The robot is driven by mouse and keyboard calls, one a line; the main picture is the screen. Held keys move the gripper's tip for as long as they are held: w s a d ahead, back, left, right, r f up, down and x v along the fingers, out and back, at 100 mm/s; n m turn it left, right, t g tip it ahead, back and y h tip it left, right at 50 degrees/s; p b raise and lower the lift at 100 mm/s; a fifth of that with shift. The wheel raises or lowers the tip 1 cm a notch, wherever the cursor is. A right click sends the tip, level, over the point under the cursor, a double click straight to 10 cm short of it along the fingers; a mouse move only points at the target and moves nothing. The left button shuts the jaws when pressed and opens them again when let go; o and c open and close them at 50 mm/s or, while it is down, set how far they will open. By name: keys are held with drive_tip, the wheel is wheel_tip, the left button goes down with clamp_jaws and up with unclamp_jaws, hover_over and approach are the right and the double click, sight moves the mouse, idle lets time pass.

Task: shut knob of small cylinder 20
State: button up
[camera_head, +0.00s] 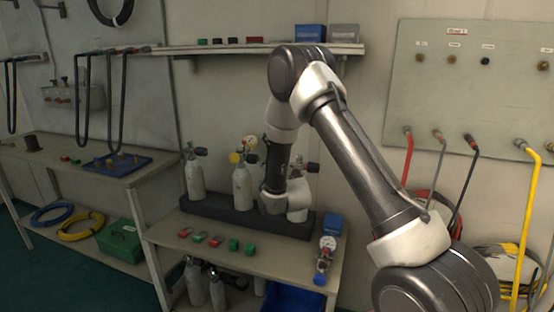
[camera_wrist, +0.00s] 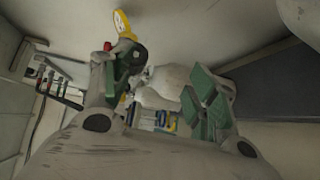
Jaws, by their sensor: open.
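Grey-white small cylinders stand upright in a dark rack (camera_head: 225,213) on the bench; no number is readable, so I cannot tell which is 20. The left cylinder (camera_head: 195,178) has a black knob (camera_head: 201,152). No contact is clear.
A blue-topped gauge device (camera_head: 327,245) stands at the bench's right. Small red and green items (camera_head: 215,241) lie along its front. A shelf (camera_head: 200,50) with boxes hangs above. A wall panel (camera_head: 470,85) with coloured hoses is at right.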

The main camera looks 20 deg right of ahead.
sight(256, 160)
drive_tip(key=r, duration=0.1)
drive_tip(key=w+a+r+m+t, duration=0.1)
drive_tip(key=shift+w+r+y, duration=0.15)
drive_tip(key=shift+r+y, duration=0.15)
drive_tip(key=shift+y, duration=0.1)
drive_tip(key=w, duration=0.4)
drive_tip(key=w+a, duration=0.1)
drive_tip(key=w, duration=0.1)
drive_tip(key=shift+w+f, duration=0.1)
drive_tip(key=shift+w, duration=0.25)
drive_tip(key=c, duration=1)
